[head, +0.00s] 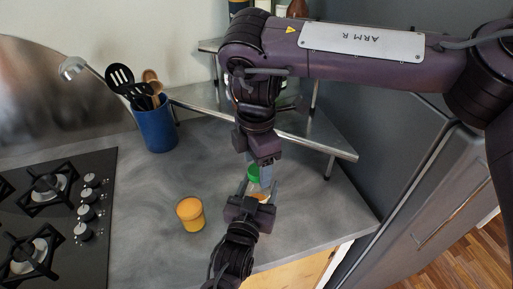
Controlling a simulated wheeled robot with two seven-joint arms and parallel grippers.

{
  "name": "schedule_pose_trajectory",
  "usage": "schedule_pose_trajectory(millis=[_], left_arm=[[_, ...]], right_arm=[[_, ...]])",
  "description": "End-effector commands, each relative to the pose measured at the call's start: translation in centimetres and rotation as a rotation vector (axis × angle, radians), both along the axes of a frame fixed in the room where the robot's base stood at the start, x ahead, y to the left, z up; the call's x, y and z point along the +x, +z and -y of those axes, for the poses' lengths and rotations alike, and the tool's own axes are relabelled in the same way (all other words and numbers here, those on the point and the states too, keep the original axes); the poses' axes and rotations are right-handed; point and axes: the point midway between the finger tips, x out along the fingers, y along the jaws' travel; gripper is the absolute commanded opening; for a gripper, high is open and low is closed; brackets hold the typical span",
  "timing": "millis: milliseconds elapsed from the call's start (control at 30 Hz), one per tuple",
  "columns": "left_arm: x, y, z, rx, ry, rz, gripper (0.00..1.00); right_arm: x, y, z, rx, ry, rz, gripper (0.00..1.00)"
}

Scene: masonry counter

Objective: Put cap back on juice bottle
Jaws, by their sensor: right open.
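The juice bottle (262,197) stands near the counter's front right, mostly hidden by my grippers; a little orange shows through it. A green cap (254,172) is at the bottle's top, below my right gripper. I cannot tell whether it is fully seated. My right gripper (260,173) points down from above and is open at the cap. My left gripper (259,187) reaches in from the front, with one finger on each side of the bottle, shut on it.
An orange-filled cup (190,213) stands left of the bottle. A blue utensil holder (156,127) is farther back. A gas hob (50,215) fills the left. A metal rack (300,138) stands behind my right gripper. Bare counter lies between hob and cup.

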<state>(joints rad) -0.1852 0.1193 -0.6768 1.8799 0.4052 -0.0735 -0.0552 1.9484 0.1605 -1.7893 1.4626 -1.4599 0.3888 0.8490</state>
Motion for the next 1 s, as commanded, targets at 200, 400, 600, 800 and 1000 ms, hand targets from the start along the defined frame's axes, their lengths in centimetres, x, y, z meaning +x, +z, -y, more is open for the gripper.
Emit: schedule_pose_trajectory(millis=[200, 400, 600, 800, 1000], left_arm=[[0.0, 0.0, 0.0, 0.000, 0.000, -0.001, 0.00], [0.0, 0.0, 0.0, 0.000, 0.000, -0.001, 0.00], [0.0, 0.0, 0.0, 0.000, 0.001, -0.001, 0.00], [0.0, 0.0, 0.0, 0.000, 0.001, 0.000, 0.00], [0.0, 0.0, 0.0, 0.000, 0.001, 0.000, 0.59]], right_arm=[[0.2, 4.1, 0.0, -0.001, 0.000, 0.009, 0.62], [0.1, 8.3, 0.0, -0.002, -0.001, 0.008, 0.62], [0.1, 10.8, 0.0, -0.001, 0.000, 0.004, 0.62], [0.1, 11.5, 0.0, 0.000, -0.001, 0.001, 0.62], [0.1, 11.5, 0.0, 0.000, -0.001, 0.001, 0.62]])
